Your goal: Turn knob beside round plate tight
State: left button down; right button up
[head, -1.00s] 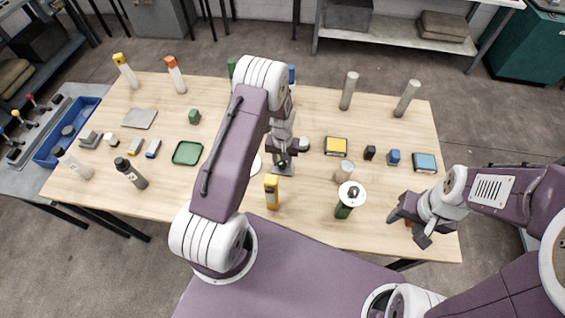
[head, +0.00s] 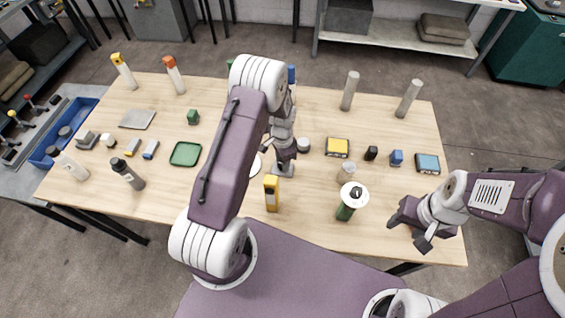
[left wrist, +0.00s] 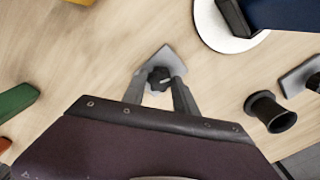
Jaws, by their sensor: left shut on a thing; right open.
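A dark knob (left wrist: 159,78) sits on a small grey base plate (left wrist: 176,63) in the left wrist view. My left gripper (left wrist: 160,84) has its two fingers on either side of the knob, shut on it. In the head view my left gripper (head: 283,158) reaches down onto the grey base (head: 282,171), and its fingers largely hide the knob. A white round plate (left wrist: 212,32) lies beside it, partly covered by a blue object in the wrist view. In the head view my arm hides most of the plate (head: 256,166). My right gripper (head: 417,225) is open near the table's right front.
A yellow bottle (head: 271,194) stands just in front of the left gripper. A green container with a white round top (head: 353,194) stands to the right. A black spool-shaped piece (left wrist: 270,112) shows in the wrist view. Several small blocks and posts stand around the table (head: 320,225).

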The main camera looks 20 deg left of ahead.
pick_arm(q)
jog(key=m, duration=0.3)
jog(key=shift+w+r+m, duration=0.15)
jog(key=shift+w+m, duration=0.1)
jog(key=shift+m, duration=0.05)
jog(key=m+b, duration=0.1)
jog(key=m, duration=0.2)
jog(key=shift+m, duration=0.3)
jog(key=m, duration=0.6)
jog(key=shift+m, duration=0.3)
jog(key=c, duration=1)
grip_release()
jog(key=shift+o, duration=0.2)
jog(key=shift+s, duration=0.15)
jog(key=shift+b, duration=0.3)
